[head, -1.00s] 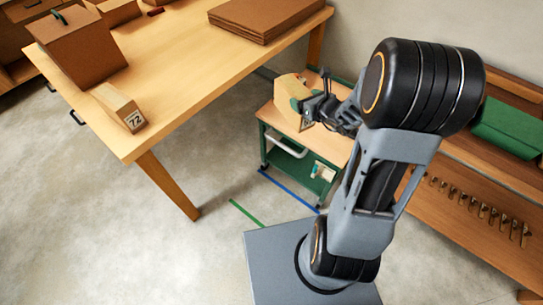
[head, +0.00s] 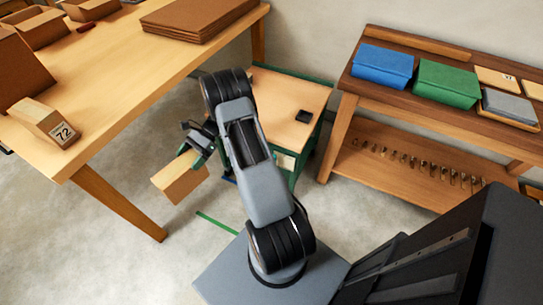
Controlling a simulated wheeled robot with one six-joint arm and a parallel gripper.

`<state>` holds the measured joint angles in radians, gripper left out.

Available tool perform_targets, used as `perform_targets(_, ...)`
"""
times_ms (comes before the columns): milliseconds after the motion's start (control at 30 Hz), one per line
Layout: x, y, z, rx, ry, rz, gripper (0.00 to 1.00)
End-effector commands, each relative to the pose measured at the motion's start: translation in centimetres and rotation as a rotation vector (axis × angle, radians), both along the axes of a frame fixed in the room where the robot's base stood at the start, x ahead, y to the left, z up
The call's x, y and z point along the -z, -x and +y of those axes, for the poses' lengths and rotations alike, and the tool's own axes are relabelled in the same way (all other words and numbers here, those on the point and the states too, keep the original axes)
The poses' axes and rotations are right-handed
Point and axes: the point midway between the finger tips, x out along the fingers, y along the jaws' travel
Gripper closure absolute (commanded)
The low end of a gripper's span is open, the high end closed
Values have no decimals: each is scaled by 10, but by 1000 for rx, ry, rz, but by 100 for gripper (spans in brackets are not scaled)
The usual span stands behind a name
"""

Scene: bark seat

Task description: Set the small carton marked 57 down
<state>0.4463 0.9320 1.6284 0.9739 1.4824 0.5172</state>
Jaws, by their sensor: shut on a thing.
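My gripper (head: 193,153) is shut on a small tan carton (head: 178,183), left of the small cart. The carton is tilted in the picture and appears against the bare floor. Its number does not show from here, so I cannot read 57 on it. The fingers hold its upper right part and hide some of it. Another small carton, marked 72 (head: 43,122), stands on the wooden table (head: 120,95) near its front corner.
The green-framed cart (head: 285,95) has a wooden top, partly hidden by my arm, with a small black item (head: 303,116) on it. A bench at right carries a blue bin (head: 383,65) and a green bin (head: 447,83). Flat cardboard (head: 195,18) lies on the table.

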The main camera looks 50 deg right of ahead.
Motion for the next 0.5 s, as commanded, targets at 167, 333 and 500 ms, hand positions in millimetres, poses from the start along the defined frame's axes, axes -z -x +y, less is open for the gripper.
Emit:
perform_targets(167,76,9,-20,-463,-2,0,73)
perform_targets(333,120,14,-44,-822,-3,-1,73)
perform_targets(500,158,21,-69,-1157,11,-12,73)
